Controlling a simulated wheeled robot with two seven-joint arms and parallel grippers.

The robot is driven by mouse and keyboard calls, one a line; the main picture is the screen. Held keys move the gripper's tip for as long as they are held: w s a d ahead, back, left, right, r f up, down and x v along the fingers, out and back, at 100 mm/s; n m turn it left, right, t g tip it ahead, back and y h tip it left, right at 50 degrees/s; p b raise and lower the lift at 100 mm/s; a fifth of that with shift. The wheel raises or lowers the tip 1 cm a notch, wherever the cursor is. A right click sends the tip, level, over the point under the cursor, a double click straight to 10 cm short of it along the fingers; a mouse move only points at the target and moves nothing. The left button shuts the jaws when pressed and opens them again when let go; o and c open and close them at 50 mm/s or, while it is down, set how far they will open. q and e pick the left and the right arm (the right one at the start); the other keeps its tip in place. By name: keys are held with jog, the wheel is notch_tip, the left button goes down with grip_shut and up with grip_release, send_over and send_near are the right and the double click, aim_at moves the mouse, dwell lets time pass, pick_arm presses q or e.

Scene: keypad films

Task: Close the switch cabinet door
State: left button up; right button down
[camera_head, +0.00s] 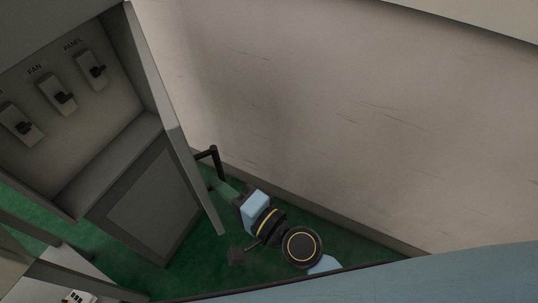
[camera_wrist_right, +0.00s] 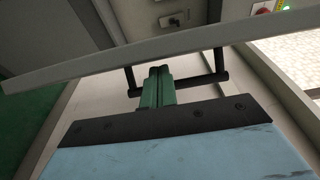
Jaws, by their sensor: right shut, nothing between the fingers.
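The switch cabinet (camera_head: 145,200) stands at the left in the head view, with its inside and several switches showing. Its door (camera_head: 165,100) stands open and is seen nearly edge-on; its edge also crosses the right wrist view (camera_wrist_right: 80,72). A black bar handle (camera_head: 214,160) sits on the door's outer side, and shows in the wrist view (camera_wrist_right: 220,65). My right gripper (camera_head: 220,188) has green fingers, shut and empty, beside the handle on the door's outer side. In the wrist view the fingers (camera_wrist_right: 158,80) overlap the handle bar; I cannot tell whether they touch it. My left gripper is out of view.
A pale wall (camera_head: 340,110) runs behind the door and my right arm, leaving a narrow strip of green floor (camera_head: 190,270). Switches labelled FAN (camera_head: 58,96) and PANEL (camera_head: 92,70) are inside the cabinet. A red button (camera_wrist_right: 264,9) shows at the wrist view's upper right.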

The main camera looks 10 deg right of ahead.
jog(key=s+a, duration=0.2)
jog(key=a, duration=0.6)
jog(key=shift+s+a, duration=0.15)
jog(key=shift+a, duration=0.1)
jog(key=shift+f, duration=0.1)
